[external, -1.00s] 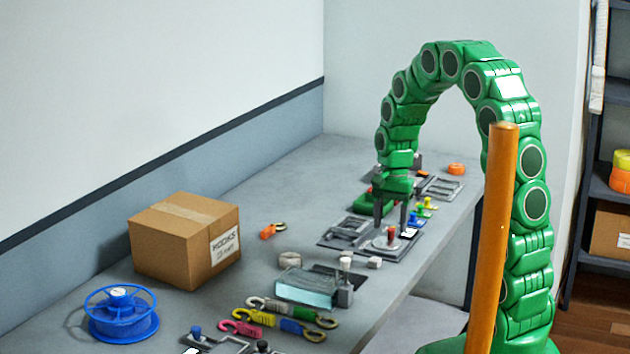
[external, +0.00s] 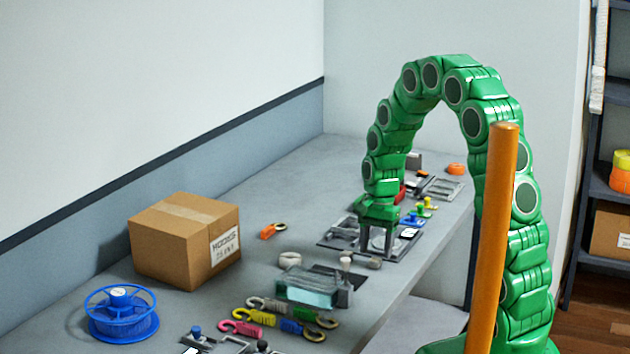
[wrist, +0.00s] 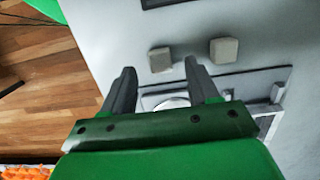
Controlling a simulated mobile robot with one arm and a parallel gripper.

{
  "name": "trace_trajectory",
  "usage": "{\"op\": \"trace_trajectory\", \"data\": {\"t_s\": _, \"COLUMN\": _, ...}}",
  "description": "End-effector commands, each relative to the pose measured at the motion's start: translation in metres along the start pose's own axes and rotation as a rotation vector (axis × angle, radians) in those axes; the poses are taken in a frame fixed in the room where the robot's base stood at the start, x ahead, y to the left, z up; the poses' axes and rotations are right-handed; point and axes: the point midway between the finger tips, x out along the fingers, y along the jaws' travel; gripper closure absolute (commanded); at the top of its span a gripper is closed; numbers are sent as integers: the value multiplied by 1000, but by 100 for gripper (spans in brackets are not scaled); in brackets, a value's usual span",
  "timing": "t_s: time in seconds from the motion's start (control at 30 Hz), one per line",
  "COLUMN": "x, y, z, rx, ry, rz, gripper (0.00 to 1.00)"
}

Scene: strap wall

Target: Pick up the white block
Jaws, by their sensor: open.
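Two small pale blocks lie on the bench, and I cannot tell for certain which is the white block. In the external view one pale block (external: 375,262) lies just in front of my gripper, and another (external: 290,259) lies further left. The wrist view shows a left pale block (wrist: 160,59) just beyond and between my fingertips, and a right one (wrist: 224,50) beyond the right finger. My gripper (external: 377,246) is open and low over the dark tray, apart from both blocks. In the wrist view its fingers (wrist: 161,72) hold nothing.
The dark tray (external: 333,245) is under my gripper. A clear box (external: 310,288) and a dark mat are in front, with several coloured hooks nearby. A cardboard box (external: 170,250) and a blue spool (external: 122,315) stand left. The bench edge is close on the right.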

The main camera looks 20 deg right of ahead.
Motion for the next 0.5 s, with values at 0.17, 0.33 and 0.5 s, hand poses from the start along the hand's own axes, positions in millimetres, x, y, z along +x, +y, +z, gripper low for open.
{"op": "trace_trajectory", "data": {"t_s": 0.17, "x": 22, "y": 0, "z": 1, "rx": -1, "ry": -1, "rz": 0, "gripper": 40}}
{"op": "trace_trajectory", "data": {"t_s": 0.33, "x": 26, "y": -1, "z": 0, "rx": -1, "ry": 1, "rz": -2, "gripper": 40}}
{"op": "trace_trajectory", "data": {"t_s": 0.5, "x": 26, "y": -1, "z": 0, "rx": -1, "ry": 1, "rz": -2, "gripper": 50}}
